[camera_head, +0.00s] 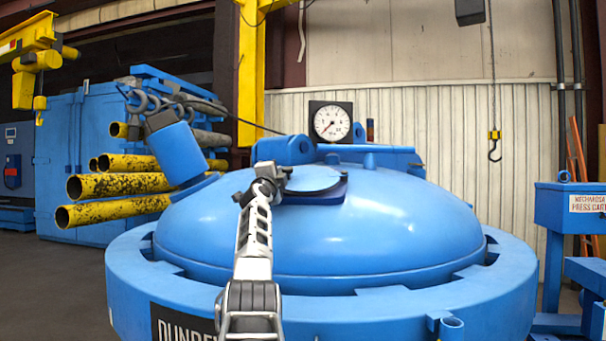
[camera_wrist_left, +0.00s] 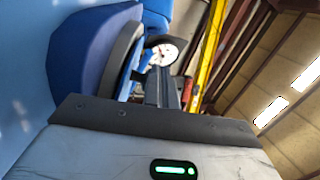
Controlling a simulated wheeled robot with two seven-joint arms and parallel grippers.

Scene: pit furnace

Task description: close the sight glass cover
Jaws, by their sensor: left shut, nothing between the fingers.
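The sight glass fitting sits on top of the blue domed furnace lid (camera_head: 390,225). A round blue-grey disc, which looks like the sight glass cover (camera_head: 316,178), lies over its dark blue base (camera_head: 330,195). In the left wrist view the dark round edge of the cover (camera_wrist_left: 121,60) shows beside the dark blue base (camera_wrist_left: 85,62). I cannot tell how far the cover is swung. My left gripper (camera_head: 284,173) is shut and empty at the left edge of the disc. Its fingers (camera_wrist_left: 162,88) show close to the round edge; contact is unclear. My right gripper is out of view.
A pressure gauge (camera_head: 332,122) stands behind the lid. A blue block (camera_head: 178,150) hangs from a chain at left, near yellow pipes (camera_head: 115,187). A yellow post (camera_head: 251,80) rises behind. A hook (camera_head: 494,146) hangs at right. The lid's right side is clear.

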